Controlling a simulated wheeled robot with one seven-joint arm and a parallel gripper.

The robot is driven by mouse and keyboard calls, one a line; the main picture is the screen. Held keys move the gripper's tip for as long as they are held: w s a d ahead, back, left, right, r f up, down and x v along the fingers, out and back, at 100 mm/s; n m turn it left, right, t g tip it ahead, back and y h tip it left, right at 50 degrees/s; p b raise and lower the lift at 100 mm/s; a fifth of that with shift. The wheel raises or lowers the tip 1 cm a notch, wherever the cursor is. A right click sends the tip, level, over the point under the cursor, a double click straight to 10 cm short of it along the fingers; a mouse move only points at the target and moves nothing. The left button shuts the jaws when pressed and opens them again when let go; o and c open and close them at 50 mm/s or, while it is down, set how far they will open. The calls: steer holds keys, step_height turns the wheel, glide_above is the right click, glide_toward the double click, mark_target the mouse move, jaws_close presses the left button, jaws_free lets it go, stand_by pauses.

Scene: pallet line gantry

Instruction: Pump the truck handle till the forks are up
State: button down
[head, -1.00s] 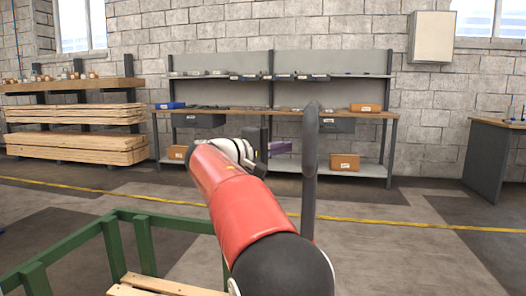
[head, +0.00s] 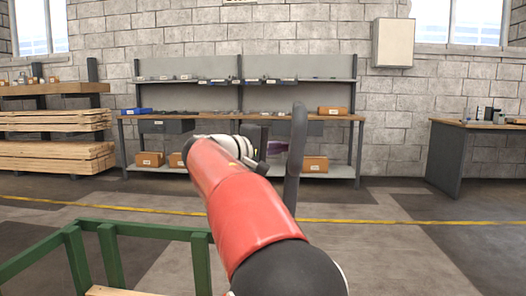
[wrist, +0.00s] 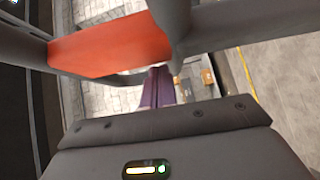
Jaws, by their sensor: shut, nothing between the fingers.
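The truck handle shows in the head view as a dark grey upright tube (head: 297,150), just right of my gripper (head: 262,150). In the wrist view, grey bars and an orange-red piece (wrist: 112,47), which look like the handle's head, cross the upper part close to the camera. My gripper's purple fingers (wrist: 160,88) are together and empty, seen below and beyond the orange-red piece. I cannot tell whether they touch the handle. My red arm hides the lower handle. The forks and the truck's body are not in view.
A green frame (head: 150,231) with light wood inside stands low at the front left. A workbench (head: 340,119) with bins stands at the back wall. Stacked planks (head: 55,158) lie at left and a desk (head: 443,158) stands at right. The floor at right is clear.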

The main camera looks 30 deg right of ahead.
steer(key=s+d+f+m+y, duration=0.1)
steer(key=s+d+f+y, duration=0.1)
steer(key=s+d, duration=0.5)
steer(key=s+d+f+m+y, duration=0.2)
steer(key=s+d+f, duration=0.3)
steer(key=d, duration=1)
steer(key=s, duration=0.3)
steer(key=shift+d+f+m+b, duration=0.2)
steer(key=shift+f+m+b, duration=0.05)
steer(key=shift+m+b, duration=0.05)
